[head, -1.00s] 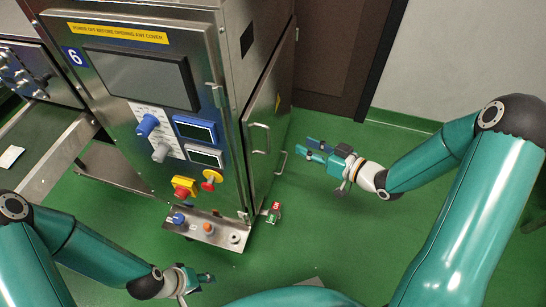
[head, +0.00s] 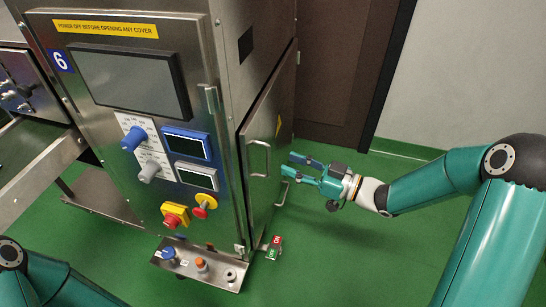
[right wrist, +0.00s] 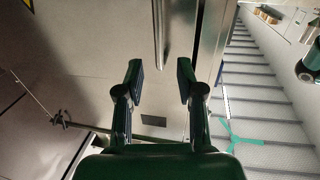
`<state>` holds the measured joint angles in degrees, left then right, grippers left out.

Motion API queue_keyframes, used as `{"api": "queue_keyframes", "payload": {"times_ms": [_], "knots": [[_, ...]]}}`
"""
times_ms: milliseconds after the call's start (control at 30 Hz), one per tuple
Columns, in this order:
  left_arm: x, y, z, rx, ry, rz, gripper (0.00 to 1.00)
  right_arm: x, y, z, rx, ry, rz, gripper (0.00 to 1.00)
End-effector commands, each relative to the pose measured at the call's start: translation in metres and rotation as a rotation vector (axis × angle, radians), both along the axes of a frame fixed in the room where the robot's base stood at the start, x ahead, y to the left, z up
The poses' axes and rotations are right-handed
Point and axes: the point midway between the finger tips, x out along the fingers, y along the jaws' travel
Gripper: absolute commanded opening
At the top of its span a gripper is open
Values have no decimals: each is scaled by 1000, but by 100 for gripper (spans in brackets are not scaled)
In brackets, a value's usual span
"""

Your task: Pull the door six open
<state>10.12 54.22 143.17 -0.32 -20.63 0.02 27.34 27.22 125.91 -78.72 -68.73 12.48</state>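The machine marked 6 (head: 61,60) stands at left centre in the head view. Its grey metal side door (head: 267,140) carries an upper loop handle (head: 259,158) and a lower one (head: 282,193). I cannot tell whether the door is slightly ajar. My right gripper (head: 289,166) is open and empty, its fingers pointing at the door near the handles and apparently apart from them. In the right wrist view a vertical handle bar (right wrist: 160,35) shows ahead, between the lines of the two open fingers (right wrist: 160,78). My left gripper is out of view; only part of its arm shows at lower left.
A shelf with buttons (head: 200,264) juts from the machine's lower front. A brown door (head: 345,70) and a pale wall stand behind. Green floor (head: 350,255) is clear in front of the side door.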

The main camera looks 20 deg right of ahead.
Motion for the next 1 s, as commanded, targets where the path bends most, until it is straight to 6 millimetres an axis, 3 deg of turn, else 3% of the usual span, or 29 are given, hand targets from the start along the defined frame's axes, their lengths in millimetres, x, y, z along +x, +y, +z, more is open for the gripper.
{"api": "queue_keyframes", "payload": {"times_ms": [300,800,1000], "knots": [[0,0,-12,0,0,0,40,40,41,-1,0,-1,2,37],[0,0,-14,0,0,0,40,51,50,0,1,1,-3,37],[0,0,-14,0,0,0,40,51,50,0,1,1,-3,4]]}}
